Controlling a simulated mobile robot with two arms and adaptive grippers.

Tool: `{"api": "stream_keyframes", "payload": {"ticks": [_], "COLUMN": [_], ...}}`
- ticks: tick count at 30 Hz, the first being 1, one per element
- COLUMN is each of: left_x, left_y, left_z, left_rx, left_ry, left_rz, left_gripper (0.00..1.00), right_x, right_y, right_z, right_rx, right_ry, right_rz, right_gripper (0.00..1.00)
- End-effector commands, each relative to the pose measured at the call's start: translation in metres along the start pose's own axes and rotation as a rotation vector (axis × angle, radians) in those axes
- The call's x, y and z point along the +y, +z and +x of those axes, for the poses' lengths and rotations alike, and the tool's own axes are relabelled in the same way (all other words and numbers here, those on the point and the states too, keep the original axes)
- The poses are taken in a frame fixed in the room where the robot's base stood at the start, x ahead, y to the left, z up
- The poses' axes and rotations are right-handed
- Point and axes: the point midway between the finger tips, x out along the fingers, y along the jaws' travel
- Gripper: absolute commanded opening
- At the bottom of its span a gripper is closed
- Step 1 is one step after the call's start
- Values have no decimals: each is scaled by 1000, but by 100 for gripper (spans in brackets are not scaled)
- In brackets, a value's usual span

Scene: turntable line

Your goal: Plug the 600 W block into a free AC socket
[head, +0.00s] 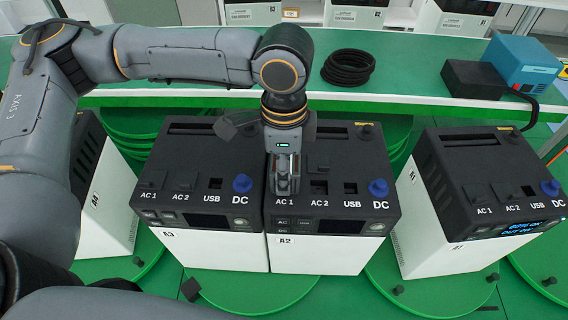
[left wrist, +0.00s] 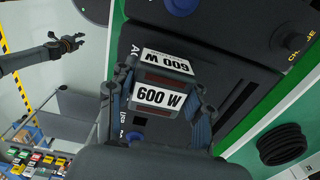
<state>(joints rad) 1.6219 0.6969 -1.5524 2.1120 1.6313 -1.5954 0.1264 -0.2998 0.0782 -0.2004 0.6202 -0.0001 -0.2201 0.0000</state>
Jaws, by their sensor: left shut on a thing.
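My left gripper (head: 285,184) points down over the AC 1 position of the power station A2 (head: 320,252). It is shut on the 600 W block (left wrist: 160,97), a dark block with white "600 W" labels in the left wrist view. In the head view the gripper mostly hides the block. I cannot tell whether the block is seated in the socket or just above it. The AC 2 socket (head: 318,187) of A2, right of the gripper, looks empty. My right gripper (left wrist: 70,42) shows small in the left wrist view, open and away from the stations.
Station A3 (head: 215,245) stands close left of A2, and A1 (head: 450,235), with a lit display, stands right. A4 (head: 105,215) is partly behind my arm. A black cable coil (head: 348,67) and a blue box (head: 522,62) lie on the green bench behind.

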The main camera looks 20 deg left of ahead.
Motion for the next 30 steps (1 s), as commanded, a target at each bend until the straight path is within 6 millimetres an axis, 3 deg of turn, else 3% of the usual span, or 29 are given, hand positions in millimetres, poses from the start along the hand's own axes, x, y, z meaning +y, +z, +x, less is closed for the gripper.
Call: {"api": "stream_keyframes", "payload": {"ticks": [3,4,7,20,30], "left_x": [0,0,0,0,0], "left_y": [0,0,0,0,-1], "left_z": [2,1,1,-5,-71], "left_rx": [2,2,2,1,3], "left_ry": [-1,-1,-1,-2,-4], "left_rz": [0,0,0,0,0], "left_gripper": [0,56,77,77,77], "right_x": [0,0,0,4,2], "right_y": [0,0,0,2,1], "right_z": [0,0,0,0,0], "right_rx": [0,0,0,-2,-1], "right_ry": [0,0,0,5,2], "right_rz": [0,0,0,-1,-1], "right_gripper": [30,30,30,30,30]}}
